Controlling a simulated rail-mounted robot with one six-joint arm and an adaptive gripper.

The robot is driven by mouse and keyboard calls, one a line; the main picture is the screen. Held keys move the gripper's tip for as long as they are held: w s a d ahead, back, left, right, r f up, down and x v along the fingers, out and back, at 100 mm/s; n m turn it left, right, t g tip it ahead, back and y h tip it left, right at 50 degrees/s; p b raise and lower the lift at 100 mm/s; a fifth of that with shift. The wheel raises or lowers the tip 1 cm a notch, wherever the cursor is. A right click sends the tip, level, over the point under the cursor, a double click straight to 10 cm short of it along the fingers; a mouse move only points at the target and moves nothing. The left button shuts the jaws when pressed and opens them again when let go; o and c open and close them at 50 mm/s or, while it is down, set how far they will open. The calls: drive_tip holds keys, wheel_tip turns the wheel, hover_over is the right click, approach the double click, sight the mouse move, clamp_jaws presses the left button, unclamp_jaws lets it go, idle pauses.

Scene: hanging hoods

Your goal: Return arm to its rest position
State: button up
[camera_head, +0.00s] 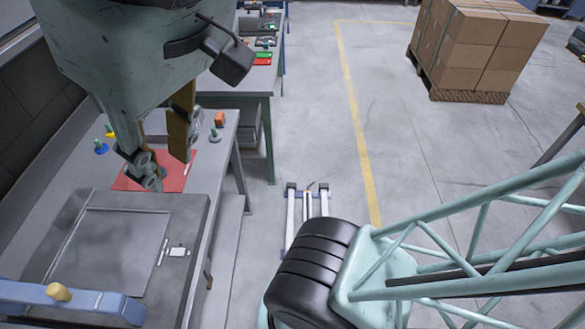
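My gripper (165,168) is at the upper left, large and close to the camera, with a pale green body and fingers pointing down. One finger shows a brown pad and the other grey knuckles. The fingers are apart, with a red mat (174,172) visible between them. I see nothing held there. The gripper appears over the grey workbench (222,158); its height above it is hard to judge. Part of its body is cut off by the top edge.
A grey recessed panel (190,225) lies on the bench's near part. Small coloured items, including an orange one (219,119), stand by the mat. A pale green truss (470,235) with a black ribbed part crosses the lower right. Boxes (478,40) stand at upper right. Open floor lies mid-picture.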

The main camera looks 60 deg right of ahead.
drive_tip(key=shift+f+b, duration=1.8)
drive_tip(key=shift+f, duration=0.1)
